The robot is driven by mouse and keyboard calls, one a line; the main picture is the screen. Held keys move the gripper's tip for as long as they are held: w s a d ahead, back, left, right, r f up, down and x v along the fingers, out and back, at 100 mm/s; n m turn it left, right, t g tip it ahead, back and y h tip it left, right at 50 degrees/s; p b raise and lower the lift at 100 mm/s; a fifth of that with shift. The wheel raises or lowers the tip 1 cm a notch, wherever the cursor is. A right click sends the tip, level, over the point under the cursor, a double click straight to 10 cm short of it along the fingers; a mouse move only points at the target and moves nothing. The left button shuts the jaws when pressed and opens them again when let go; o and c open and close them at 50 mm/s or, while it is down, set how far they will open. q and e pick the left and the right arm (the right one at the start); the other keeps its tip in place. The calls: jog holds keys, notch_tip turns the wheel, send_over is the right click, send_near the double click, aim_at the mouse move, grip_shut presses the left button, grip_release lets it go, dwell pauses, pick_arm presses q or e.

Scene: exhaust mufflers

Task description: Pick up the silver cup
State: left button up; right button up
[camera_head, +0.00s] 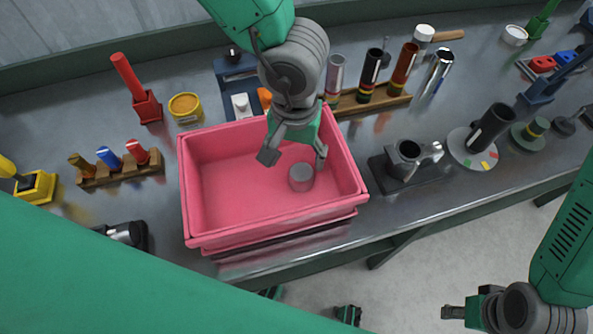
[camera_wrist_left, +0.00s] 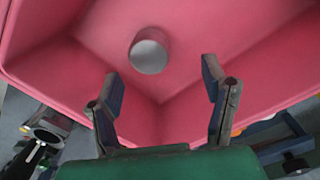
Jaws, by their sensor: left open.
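The silver cup (camera_head: 302,183) is a short, grey cylinder inside the pink bin (camera_head: 225,232), towards the bin's right side. In the left wrist view the silver cup (camera_wrist_left: 149,54) shows its round, pale end, beyond and between the fingers. My left gripper (camera_head: 295,158) reaches down over the bin with its fingers apart and empty. In the left wrist view the left gripper (camera_wrist_left: 157,92) has a clear gap to the cup. My right gripper (camera_head: 455,312) hangs low at the bottom right, away from the bench; its finger opening is unclear.
The bin's walls surround the cup. A rack with dark tubes (camera_head: 368,98) stands behind the bin, and a metal mug on a dark stand (camera_head: 408,160) is to its right. A yellow tin (camera_head: 186,108) and a red tool holder (camera_head: 147,107) stand behind left.

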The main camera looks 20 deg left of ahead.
aim_at(305, 174)
pick_arm(q)
jog(key=shift+w+d+f, duration=0.15)
jog(key=shift+d+f, duration=0.15)
jog(key=shift+f, duration=0.3)
jog(key=shift+d+f, duration=0.15)
jog(key=shift+d, duration=0.15)
jog(key=f, duration=0.2)
jog(key=d+f+b, duration=0.1)
jog(key=shift+s, duration=0.35)
jog(key=shift+w+a+f, duration=0.1)
jog(key=shift+a+f, duration=0.1)
jog(key=shift+f, duration=0.3)
jog(key=shift+w+a+f, duration=0.1)
jog(key=shift+a+f, duration=0.05)
jog(key=shift+f, duration=0.3)
jog(key=shift+a+f, duration=0.1)
jog(key=shift+a, duration=0.3)
jog(key=shift+s+d, duration=0.1)
jog(key=shift+d, duration=0.1)
jog(key=c, duration=1.2)
jog(key=shift+d, duration=0.4)
jog(key=shift+r, duration=0.2)
pick_arm(e)
jog(key=shift+w+d+f, duration=0.1)
jog(key=shift+d+f, duration=0.75)
jog(key=shift+f, duration=0.2)
